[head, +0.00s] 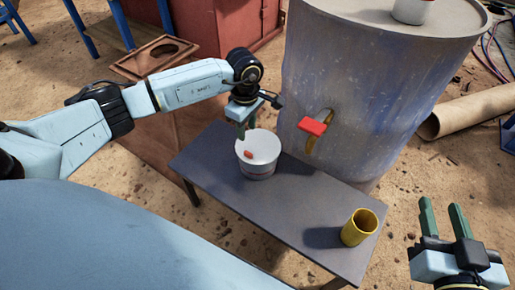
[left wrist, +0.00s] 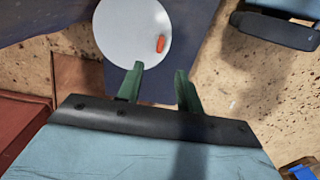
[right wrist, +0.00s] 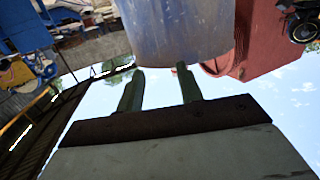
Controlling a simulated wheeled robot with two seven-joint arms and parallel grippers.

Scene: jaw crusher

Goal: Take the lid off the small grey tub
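The small grey tub (head: 257,172) stands upright on the narrow table. Its round pale lid (head: 264,144) is on top, with a small orange-red grip (head: 248,154). The lid (left wrist: 122,33) and its grip (left wrist: 161,43) also show in the left wrist view, beyond my fingertips. My left gripper (head: 243,134) is above the tub's far-left rim. Its fingers (left wrist: 160,72) are apart with nothing between them; contact with the lid cannot be told. My right gripper (head: 441,204) is open and empty at lower right, away from the table.
A yellow cup (head: 359,228) stands on the right end of the dark table (head: 300,210). A large grey-blue drum (head: 375,90) with a red-handled tap (head: 314,127) stands right behind the table. A white container (head: 412,10) is on the drum. A cardboard tube (head: 470,112) lies at right.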

